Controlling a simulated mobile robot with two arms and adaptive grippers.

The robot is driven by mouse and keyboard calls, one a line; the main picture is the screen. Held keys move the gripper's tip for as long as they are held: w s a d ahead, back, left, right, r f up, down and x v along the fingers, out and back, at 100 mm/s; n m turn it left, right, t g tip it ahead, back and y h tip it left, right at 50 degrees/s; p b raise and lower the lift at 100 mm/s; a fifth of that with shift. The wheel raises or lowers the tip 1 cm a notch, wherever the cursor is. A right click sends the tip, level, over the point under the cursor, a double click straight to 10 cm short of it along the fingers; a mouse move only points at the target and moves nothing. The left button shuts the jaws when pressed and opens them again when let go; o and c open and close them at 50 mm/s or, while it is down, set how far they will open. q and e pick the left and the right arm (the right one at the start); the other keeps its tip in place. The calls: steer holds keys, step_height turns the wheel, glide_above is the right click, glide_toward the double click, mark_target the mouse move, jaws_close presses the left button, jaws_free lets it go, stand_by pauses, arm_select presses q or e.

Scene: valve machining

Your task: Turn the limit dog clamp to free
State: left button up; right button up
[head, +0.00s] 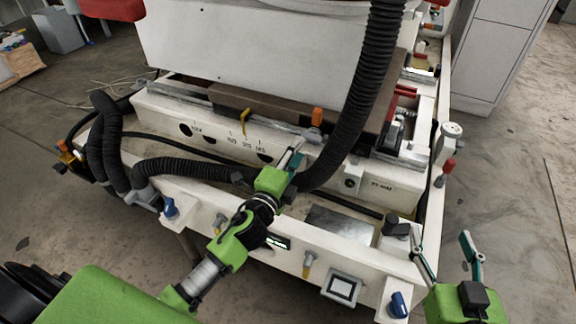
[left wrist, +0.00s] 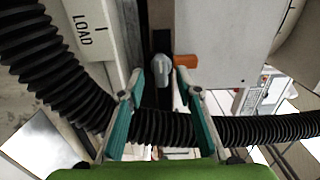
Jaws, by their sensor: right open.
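A small grey clamp knob (head: 313,135), which looks like the limit dog clamp, sits on the machine's front rail below an orange block (head: 318,116). In the left wrist view the grey knob (left wrist: 161,69) lies ahead, between the fingertip lines, with the orange block (left wrist: 187,61) to its right. My left gripper (head: 293,156) is open and empty, close in front of the knob; its two teal fingers (left wrist: 161,92) appear apart in the wrist view. I cannot tell whether they touch anything. My right gripper (head: 440,240) is open and empty by the machine's front right corner.
A thick black corrugated hose (head: 350,135) hangs close to the right of my left gripper and crosses behind its fingers (left wrist: 165,128). A yellow hook-like lever (head: 244,120) is on the rail's left. Blue knobs (head: 398,304) and a small screen (head: 341,288) are on the front.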

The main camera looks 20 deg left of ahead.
arm_select(q)
steer(key=s, duration=0.7)
steer(key=shift+a, duration=0.1)
